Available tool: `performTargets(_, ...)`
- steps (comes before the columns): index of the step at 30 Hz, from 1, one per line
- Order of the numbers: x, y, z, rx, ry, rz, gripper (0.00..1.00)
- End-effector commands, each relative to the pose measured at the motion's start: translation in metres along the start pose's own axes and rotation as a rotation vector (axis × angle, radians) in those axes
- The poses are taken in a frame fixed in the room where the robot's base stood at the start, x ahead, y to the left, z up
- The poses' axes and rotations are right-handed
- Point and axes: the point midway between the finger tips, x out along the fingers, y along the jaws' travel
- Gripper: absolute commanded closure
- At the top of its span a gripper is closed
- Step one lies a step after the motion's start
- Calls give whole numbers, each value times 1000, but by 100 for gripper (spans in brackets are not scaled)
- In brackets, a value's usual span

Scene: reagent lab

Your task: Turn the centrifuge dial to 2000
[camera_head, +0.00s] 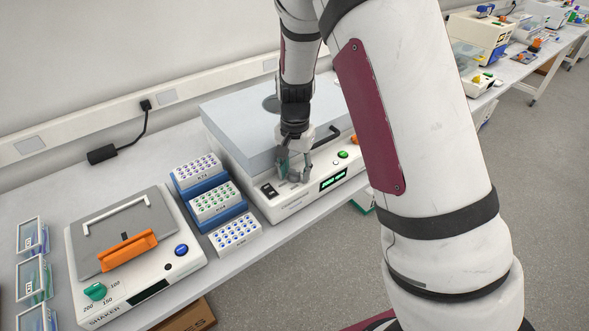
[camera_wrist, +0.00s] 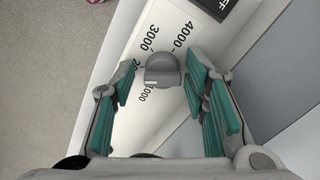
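The centrifuge (camera_head: 325,172) is a white box with a grey lid, on the bench in the head view. Its dial (camera_wrist: 162,71) is a small grey knob in the wrist view, with printed numbers around it. 3000 and 4000 read clearly; the 2000 and 1000 labels are partly covered. I cannot tell surely which number the knob points to.
A shaker (camera_head: 130,250) with an orange clamp and green knob stands at the left. Blue vial racks (camera_head: 216,207) stand between it and the centrifuge. A green button (camera_head: 342,155) and lit green display (camera_head: 333,179) are right of my gripper. A black switch (camera_wrist: 215,8) adjoins the 4000 mark.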

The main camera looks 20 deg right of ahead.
Motion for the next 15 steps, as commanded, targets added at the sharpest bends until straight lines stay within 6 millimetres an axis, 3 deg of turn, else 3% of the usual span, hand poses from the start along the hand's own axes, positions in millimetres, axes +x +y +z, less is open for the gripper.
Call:
performTargets(9,-1,-4,-1,-24,5,-8,52)
performTargets(15,0,-5,-1,-179,5,-7,52)
